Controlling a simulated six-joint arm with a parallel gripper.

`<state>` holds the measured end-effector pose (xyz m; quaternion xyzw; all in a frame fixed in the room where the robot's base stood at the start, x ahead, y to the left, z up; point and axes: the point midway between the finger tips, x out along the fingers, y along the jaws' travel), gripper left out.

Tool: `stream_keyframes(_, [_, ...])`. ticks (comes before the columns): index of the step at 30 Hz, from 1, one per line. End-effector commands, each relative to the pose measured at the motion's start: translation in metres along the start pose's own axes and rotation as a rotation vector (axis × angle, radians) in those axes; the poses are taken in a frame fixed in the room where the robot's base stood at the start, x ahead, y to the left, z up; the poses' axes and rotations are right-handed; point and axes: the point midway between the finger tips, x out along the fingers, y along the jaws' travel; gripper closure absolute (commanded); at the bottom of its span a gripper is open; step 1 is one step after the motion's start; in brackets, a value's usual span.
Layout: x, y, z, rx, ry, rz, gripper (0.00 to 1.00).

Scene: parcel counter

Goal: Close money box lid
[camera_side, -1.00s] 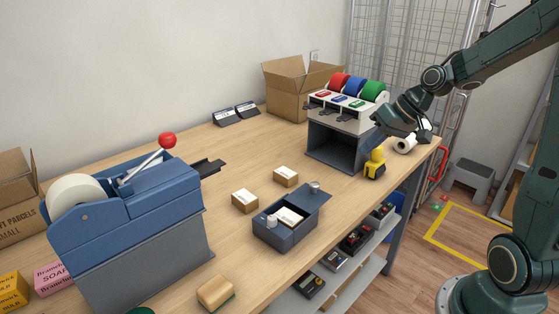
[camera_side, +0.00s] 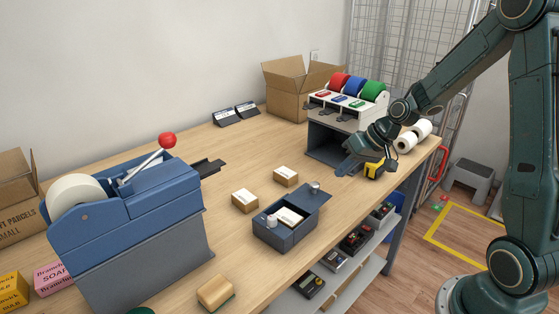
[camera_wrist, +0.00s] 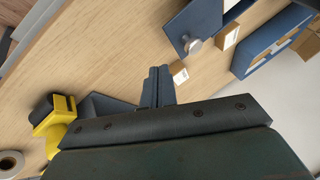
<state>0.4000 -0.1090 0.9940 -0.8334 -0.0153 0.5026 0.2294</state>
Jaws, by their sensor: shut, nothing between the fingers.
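The money box (camera_side: 284,235) is a small dark blue box near the front edge of the counter in the side view. Its lid (camera_side: 311,200) is open, tipped back to the right, with a silver knob (camera_side: 315,187). White-topped contents show inside. In the wrist view the blue lid (camera_wrist: 188,20) and its knob (camera_wrist: 193,44) are at the top; the box body is mostly out of frame. My gripper (camera_side: 343,170) is above the counter, to the right of and behind the box, apart from the lid. Its fingers (camera_wrist: 158,72) are shut and empty.
A yellow tool (camera_side: 374,166) stands close to my gripper, beside the grey-blue stand (camera_side: 325,146) with coloured rolls. Two small cartons (camera_side: 286,177) (camera_side: 244,201) lie behind the box. White rolls (camera_side: 405,143) are at the right end. A blue tape machine (camera_side: 130,205) is at left.

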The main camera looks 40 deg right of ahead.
Motion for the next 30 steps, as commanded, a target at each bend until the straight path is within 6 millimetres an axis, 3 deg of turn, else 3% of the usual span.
stream_keyframes(2, [0.010, -0.002, 0.001, -0.002, -0.003, -0.001, 1.00])
stream_keyframes(13, [0.027, -0.029, 0.003, -0.001, -0.001, -0.001, 1.00])
stream_keyframes(30, [0.030, -0.034, 0.004, 0.001, -0.001, 0.000, 1.00])
